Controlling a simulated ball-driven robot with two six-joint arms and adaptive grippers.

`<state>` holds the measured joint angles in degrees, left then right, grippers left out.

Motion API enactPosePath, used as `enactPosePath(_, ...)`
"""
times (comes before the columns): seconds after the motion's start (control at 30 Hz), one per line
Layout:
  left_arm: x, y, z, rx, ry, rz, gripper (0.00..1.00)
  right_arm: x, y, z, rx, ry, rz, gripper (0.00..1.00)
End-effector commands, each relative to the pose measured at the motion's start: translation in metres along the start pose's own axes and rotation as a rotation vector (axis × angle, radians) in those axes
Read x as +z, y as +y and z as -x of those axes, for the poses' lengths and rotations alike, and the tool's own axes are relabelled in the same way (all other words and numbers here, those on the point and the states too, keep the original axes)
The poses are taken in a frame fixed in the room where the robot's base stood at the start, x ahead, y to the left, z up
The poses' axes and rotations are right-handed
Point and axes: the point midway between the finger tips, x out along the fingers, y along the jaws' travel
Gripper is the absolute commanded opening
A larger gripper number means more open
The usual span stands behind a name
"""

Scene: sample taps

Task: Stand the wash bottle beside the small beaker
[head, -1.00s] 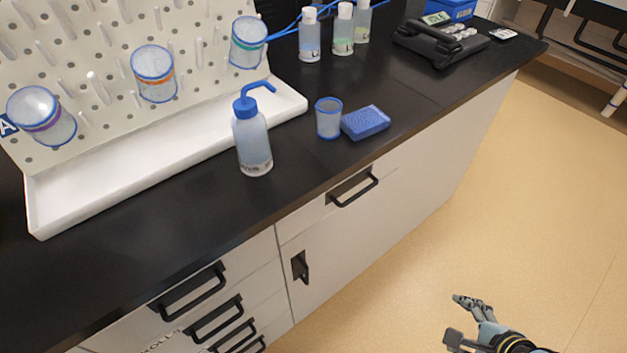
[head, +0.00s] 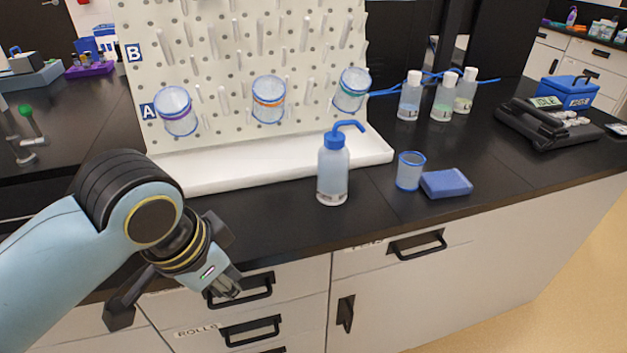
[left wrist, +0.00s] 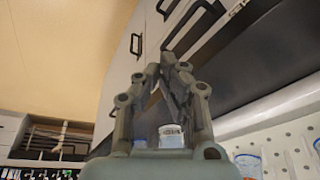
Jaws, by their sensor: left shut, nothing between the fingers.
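The wash bottle (head: 333,176), translucent with a blue cap and bent spout, stands upright on the black bench in the head view. The small beaker (head: 409,172), clear blue with a darker rim, stands to its right with a gap between them. My left gripper (head: 232,287) is shut and empty, low in front of the bench edge, left of and below the bottle, touching neither. Its fingers (left wrist: 163,72) show closed together in the left wrist view. A pale object (left wrist: 171,136) shows behind them there; I cannot tell what it is. My right gripper is out of view.
A blue sponge (head: 446,183) lies just right of the beaker. A white drip tray (head: 230,171) under the pegboard (head: 215,60) runs behind the bottle. Several capped bottles (head: 442,97) stand farther back. Bare bench lies in front of the bottle and beaker.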

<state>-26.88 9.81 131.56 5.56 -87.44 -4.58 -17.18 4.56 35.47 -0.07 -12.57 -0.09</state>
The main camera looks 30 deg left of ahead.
Motion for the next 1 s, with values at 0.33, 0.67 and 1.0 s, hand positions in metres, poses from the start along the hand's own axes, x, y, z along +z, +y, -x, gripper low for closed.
enactPosePath(0.33, -0.076, -0.035, -0.008, 0.106, -0.004, -0.279, 0.0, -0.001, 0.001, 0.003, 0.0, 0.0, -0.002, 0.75)
enactPosePath(0.67, -0.165, -0.104, 0.019, 0.221, 0.018, -0.538, 0.0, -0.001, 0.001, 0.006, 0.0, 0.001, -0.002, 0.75)
enactPosePath(1.0, -0.184, -0.116, 0.015, 0.263, 0.035, -0.596, 0.0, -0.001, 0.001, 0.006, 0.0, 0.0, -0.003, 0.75)
